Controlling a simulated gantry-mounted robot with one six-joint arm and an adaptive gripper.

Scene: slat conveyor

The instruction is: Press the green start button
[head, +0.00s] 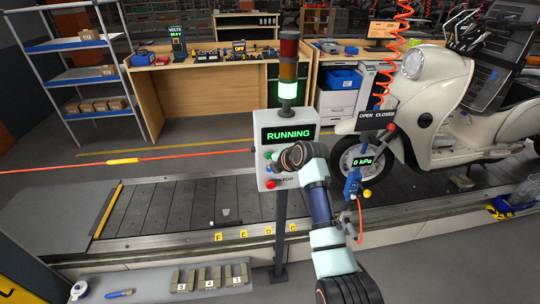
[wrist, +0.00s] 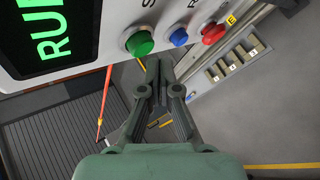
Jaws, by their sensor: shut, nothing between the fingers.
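The green button (wrist: 140,42) is on the control box (head: 288,132), at the left end of a row with a blue button (wrist: 179,37) and a red button (wrist: 213,32). My gripper (wrist: 156,72) is shut and empty. In the wrist view its fingertips are just below and right of the green button, close to it; they look apart from it, but the depth gap is hard to tell. In the head view my wrist covers the fingers and part of the button panel. The box's screen reads RUNNING in green.
A signal tower (head: 288,70) above the box has its green segment lit. The slat conveyor (head: 170,205) runs behind the box's post, with a cream scooter (head: 430,100) on it at right. A pressure tool reading 0 kPa (head: 362,162) hangs right of my arm.

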